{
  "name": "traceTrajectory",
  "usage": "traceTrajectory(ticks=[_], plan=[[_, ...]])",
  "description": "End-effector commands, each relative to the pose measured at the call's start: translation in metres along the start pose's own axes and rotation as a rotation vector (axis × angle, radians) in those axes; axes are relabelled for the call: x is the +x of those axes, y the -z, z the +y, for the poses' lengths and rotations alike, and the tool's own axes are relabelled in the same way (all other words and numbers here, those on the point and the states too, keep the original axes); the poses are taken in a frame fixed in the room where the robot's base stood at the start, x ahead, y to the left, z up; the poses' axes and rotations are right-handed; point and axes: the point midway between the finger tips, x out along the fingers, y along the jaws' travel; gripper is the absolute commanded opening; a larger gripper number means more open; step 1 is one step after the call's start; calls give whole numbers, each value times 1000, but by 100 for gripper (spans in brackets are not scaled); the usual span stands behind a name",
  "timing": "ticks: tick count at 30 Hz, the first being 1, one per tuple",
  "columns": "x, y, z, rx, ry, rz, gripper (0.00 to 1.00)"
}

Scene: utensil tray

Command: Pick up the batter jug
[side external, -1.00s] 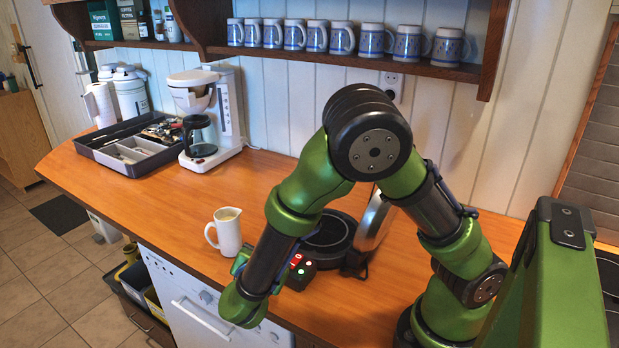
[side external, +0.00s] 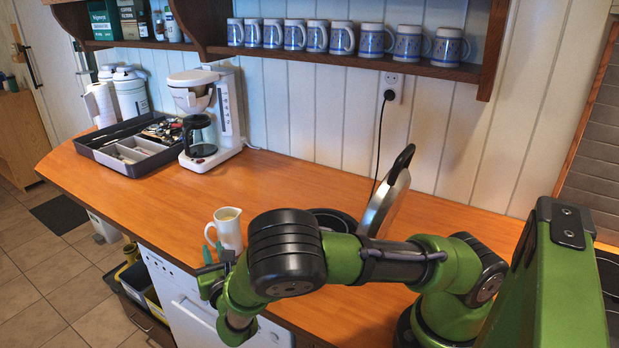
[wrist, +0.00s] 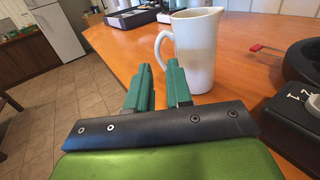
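The batter jug (side external: 228,230) is a white pitcher with pale batter inside, standing upright near the counter's front edge. It also shows in the wrist view (wrist: 197,52), with its handle toward the left. My gripper (side external: 214,252) is at the jug's near left side, low by the handle. In the wrist view the two green fingers (wrist: 159,75) stand apart with an empty-looking gap, pointing toward the handle. The handle's lower end lines up with the gap; I cannot tell whether it lies between the fingertips.
An open waffle iron (side external: 385,205) stands right of the jug, partly behind my arm. A dark box with numbers (wrist: 292,112) is close on the right. A coffee maker (side external: 225,120) and utensil tray (side external: 95,152) are at the back left. The counter left of the jug is clear.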

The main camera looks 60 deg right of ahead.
Motion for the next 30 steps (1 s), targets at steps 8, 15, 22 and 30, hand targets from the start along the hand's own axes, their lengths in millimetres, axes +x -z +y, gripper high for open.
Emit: traceTrajectory(ticks=[8,15,22,30], plan=[[23,1,-1,1,3,0,20],[57,3,1,1,2,0,20],[63,3,2,0,-1,1,20],[62,3,2,0,0,0,0]])
